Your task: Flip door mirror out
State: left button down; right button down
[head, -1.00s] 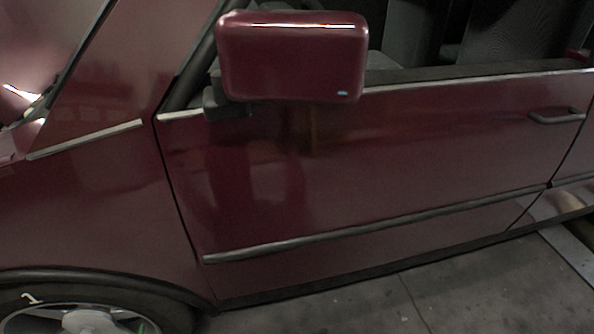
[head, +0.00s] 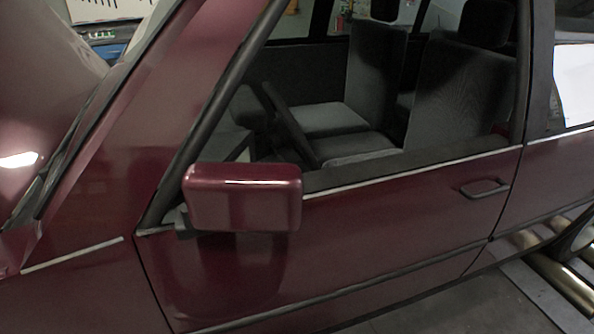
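The door mirror (head: 242,197) is a dark red, box-shaped housing with rounded corners, left of the middle in the head view. It sits at the front lower corner of the side window, and its outer shell faces me. Its dark mount (head: 184,228) shows at its lower left. The mirror glass is hidden, and I cannot tell the mirror's exact fold angle. The dark red car door (head: 400,225) spreads behind and below it. Neither of my grippers is in view.
The side window is open above the door, showing dark seats (head: 460,95) and a steering wheel (head: 290,125). A door handle (head: 485,188) sits at the right. Metal rollers (head: 560,280) lie on the floor at the lower right.

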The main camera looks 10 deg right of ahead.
aim_at(243, 198)
jog(key=l+u, duration=0.35)
jog(key=l, duration=0.45)
jog(key=u, duration=0.4)
jog(key=l+u, duration=0.25)
jog(key=l, duration=0.2)
jog(key=k+l+u, duration=0.1)
jog(key=l+u, duration=0.2)
jog(key=l, duration=0.2)
jog(key=k+l+u, duration=0.1)
jog(key=l+u, duration=0.15)
jog(key=l, duration=0.2)
jog(key=k+l, duration=0.1)
jog(key=l, duration=0.75)
jog(key=k+l, duration=0.15)
jog(key=l, duration=0.3)
jog(key=u, duration=0.05)
